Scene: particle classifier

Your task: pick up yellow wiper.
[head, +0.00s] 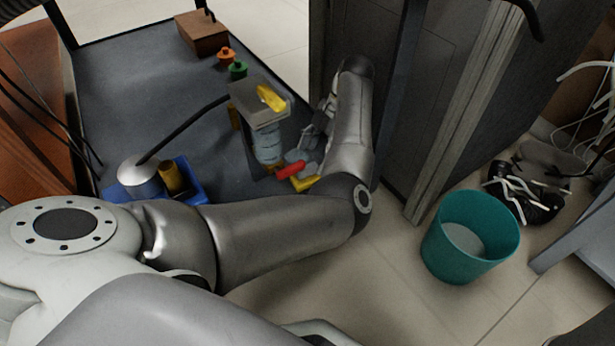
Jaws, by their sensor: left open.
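Two yellow things show, and I cannot tell for sure which is the wiper. One yellow piece (270,97) lies on top of the grey particle classifier (246,91). Another yellow piece (305,183) lies low beside a red piece (290,170), partly hidden by my arm. My left arm reaches in from the left, bends at the elbow, and goes up past the right side of the classifier. My left gripper (318,130) is open beside the classifier, apart from the yellow piece on top; its fingers are small and partly hidden. My right gripper is not in view.
A dark table (140,75) holds a brown box (202,33), an orange piece (226,54), a green piece (238,70), and a blue tray (190,181) with a lamp. A dark cabinet (370,45) stands close right of my forearm. A teal bin (470,240) stands on the floor.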

